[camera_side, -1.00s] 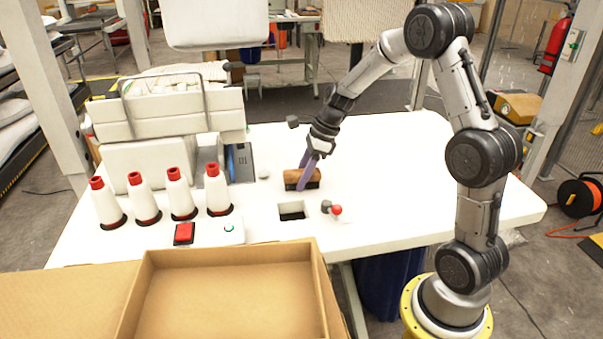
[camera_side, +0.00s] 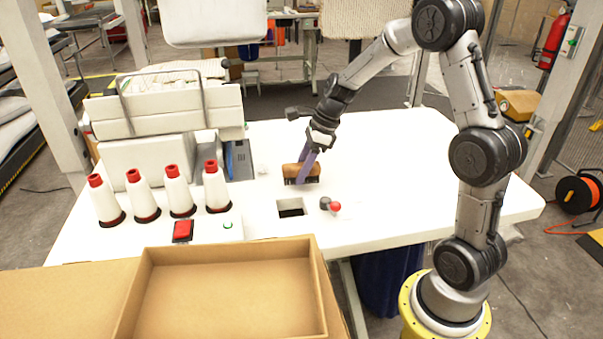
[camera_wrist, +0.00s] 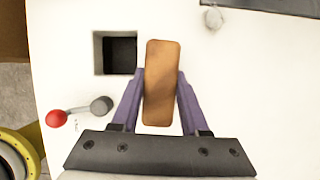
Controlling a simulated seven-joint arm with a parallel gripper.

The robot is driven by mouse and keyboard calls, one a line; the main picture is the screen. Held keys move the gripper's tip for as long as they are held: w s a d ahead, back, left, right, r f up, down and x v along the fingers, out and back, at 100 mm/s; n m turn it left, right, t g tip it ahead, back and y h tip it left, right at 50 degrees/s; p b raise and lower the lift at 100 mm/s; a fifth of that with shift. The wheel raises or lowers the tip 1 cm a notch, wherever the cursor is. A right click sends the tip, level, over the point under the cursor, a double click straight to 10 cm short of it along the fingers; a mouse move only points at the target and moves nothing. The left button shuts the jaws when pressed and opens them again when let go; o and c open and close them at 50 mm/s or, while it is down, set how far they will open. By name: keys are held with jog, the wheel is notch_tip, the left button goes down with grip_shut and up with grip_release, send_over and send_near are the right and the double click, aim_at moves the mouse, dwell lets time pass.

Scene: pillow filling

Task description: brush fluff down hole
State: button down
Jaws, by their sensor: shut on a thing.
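The brush (camera_side: 301,172) has a brown wooden back and dark bristles and stands on the white table behind the square hole. It also shows in the wrist view (camera_wrist: 161,95). My gripper (camera_wrist: 161,78) is shut on the brush, its purple fingers along both long sides; it shows in the side view (camera_side: 308,168). The hole (camera_side: 291,207) is dark inside; in the wrist view the hole (camera_wrist: 119,54) lies left of the brush. A small pale lump of fluff (camera_side: 262,169) lies left of the brush; in the wrist view the fluff (camera_wrist: 213,18) is at the top right.
A red and grey ball-ended part (camera_side: 331,205) sits right of the hole. Several white cones (camera_side: 176,192) with red tops and a red button (camera_side: 183,230) stand to the left. An open cardboard box (camera_side: 320,290) is in front. The table's right side is clear.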

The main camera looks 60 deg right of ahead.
jog(key=shift+w+d+r, duration=0.1)
jog(key=shift+r, duration=0.35)
jog(key=shift+w+d+r, duration=0.1)
jog(key=shift+r, duration=0.3)
jog(key=shift+r, duration=0.1)
dwell(0.9)
